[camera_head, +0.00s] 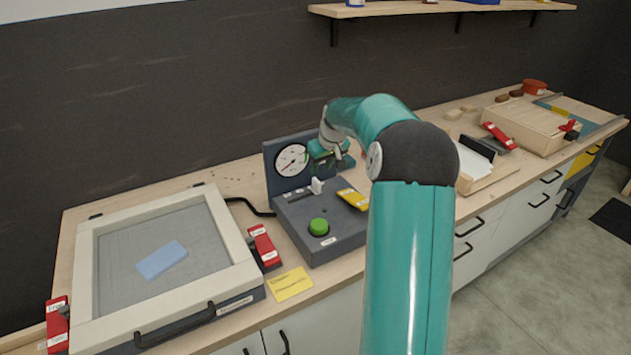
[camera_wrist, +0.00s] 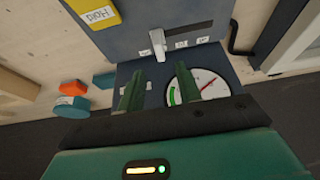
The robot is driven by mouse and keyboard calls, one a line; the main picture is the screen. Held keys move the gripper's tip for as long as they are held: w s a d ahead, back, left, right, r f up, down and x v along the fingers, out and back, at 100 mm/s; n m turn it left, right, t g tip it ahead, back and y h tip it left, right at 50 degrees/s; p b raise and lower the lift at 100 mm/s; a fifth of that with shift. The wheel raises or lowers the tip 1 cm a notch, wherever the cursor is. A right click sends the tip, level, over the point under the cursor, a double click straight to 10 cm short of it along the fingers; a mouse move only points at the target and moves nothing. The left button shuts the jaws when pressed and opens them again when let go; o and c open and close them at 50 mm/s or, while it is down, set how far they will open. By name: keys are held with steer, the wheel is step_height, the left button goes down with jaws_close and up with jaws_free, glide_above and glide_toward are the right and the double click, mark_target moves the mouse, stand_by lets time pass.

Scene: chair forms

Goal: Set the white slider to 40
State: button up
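The white slider (camera_head: 316,186) stands up from a slot on the sloped top of the dark grey control box (camera_head: 345,240). In the wrist view the white slider (camera_wrist: 157,42) is just beyond my fingertips, about in line with the gap between them. Small white labels run along its slot, too small to read. My gripper (camera_wrist: 159,72) is open and empty; its two dark green fingers are apart and not visibly touching the slider. In the head view my gripper (camera_head: 330,155) hangs over the back of the box, and its fingertips are hard to make out.
A round dial (camera_head: 292,160) with a red needle is on the box's upright back panel. A green button (camera_head: 318,227) and a yellow Hold plate (camera_head: 353,199) are close to the slider. A framed screen (camera_head: 165,255) with red clamps stands left; a yellow note (camera_head: 290,284) lies in front.

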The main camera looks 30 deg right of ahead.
mark_target(317, 180)
steer(key=x, duration=0.8)
steer(key=shift+w+f, duration=0.1)
steer(key=shift+f, duration=0.25)
steer(key=shift+c, duration=0.2)
steer(key=shift+d, duration=0.1)
jaws_close()
